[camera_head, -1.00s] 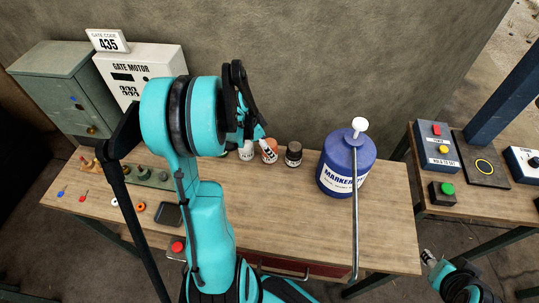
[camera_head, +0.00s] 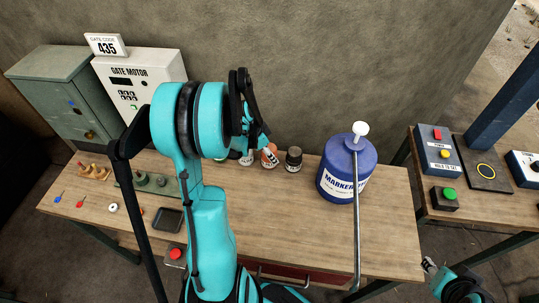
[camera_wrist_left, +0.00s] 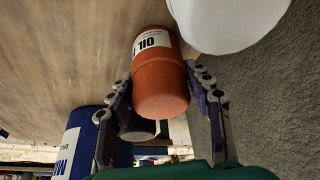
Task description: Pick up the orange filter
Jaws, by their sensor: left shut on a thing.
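The orange filter (camera_head: 269,156) stands at the back of the workbench, partly hidden by my left gripper in the head view. In the left wrist view the orange filter (camera_wrist_left: 160,85), with a white "OIL" label, lies between the two fingers. My left gripper (camera_head: 266,152) is shut on it; its fingers also show in the left wrist view (camera_wrist_left: 163,105). I cannot tell whether the filter is clear of the bench. My right gripper (camera_head: 430,264) is at the lower right, away from the filter; its jaw state is unclear.
A dark filter (camera_head: 294,159) stands just right of the orange one, and a white filter (camera_head: 246,158) just left. A blue marker drum (camera_head: 345,172) with a pump and long spout stands further right. A gate motor box (camera_head: 136,82) stands back left. The bench front right is clear.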

